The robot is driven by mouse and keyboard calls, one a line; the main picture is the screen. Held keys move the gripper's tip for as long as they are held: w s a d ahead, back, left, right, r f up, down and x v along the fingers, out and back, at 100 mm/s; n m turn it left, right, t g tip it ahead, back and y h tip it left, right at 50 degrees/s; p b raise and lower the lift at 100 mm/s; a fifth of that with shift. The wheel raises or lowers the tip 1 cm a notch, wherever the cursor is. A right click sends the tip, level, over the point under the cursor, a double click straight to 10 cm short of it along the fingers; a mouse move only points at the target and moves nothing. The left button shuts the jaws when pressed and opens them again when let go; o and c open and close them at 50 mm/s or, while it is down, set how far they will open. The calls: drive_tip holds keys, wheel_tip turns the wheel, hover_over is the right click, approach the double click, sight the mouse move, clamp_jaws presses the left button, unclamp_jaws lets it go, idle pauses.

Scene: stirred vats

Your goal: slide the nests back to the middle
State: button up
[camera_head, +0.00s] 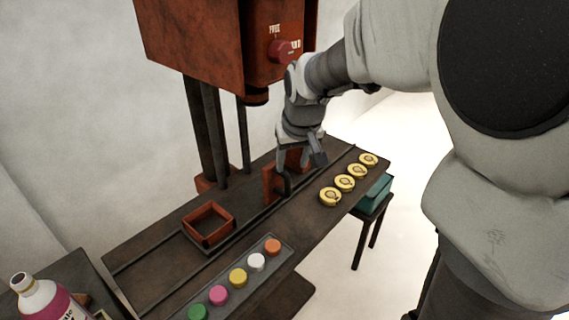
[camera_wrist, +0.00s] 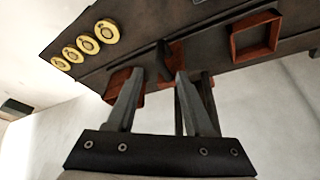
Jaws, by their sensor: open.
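Two square orange-brown frames, which look like the nests, sit on the dark long table. One nest (camera_head: 208,224) stands open and empty left of the press column; it also shows in the wrist view (camera_wrist: 255,36). My gripper (camera_head: 302,160) is open and points down just above this second nest. Its fingers (camera_wrist: 160,76) spread in the wrist view with nothing clearly between them. I cannot tell whether they touch the nest.
A red-brown press head (camera_head: 235,45) with a red knob hangs above the table (camera_head: 150,265). Several yellow round pieces (camera_head: 344,183) line the table's right end. A tray (camera_head: 229,289) of coloured caps lies along the front. A teal box (camera_head: 374,194) sits on a stool, and a bottle (camera_head: 42,300) stands lower left.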

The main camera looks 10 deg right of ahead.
drive_tip(key=v, duration=0.5)
drive_tip(key=shift+s+r+p, duration=0.1)
drive_tip(key=shift+r+p, duration=0.25)
drive_tip(key=s+r+p, duration=0.4)
drive_tip(key=s+r, duration=0.1)
drive_tip(key=s, duration=0.5)
drive_tip(key=s+r+t+p, duration=0.1)
drive_tip(key=s+r+p, duration=0.4)
drive_tip(key=s, duration=0.5)
drive_tip(key=shift+w+d, duration=0.1)
idle(0.8)
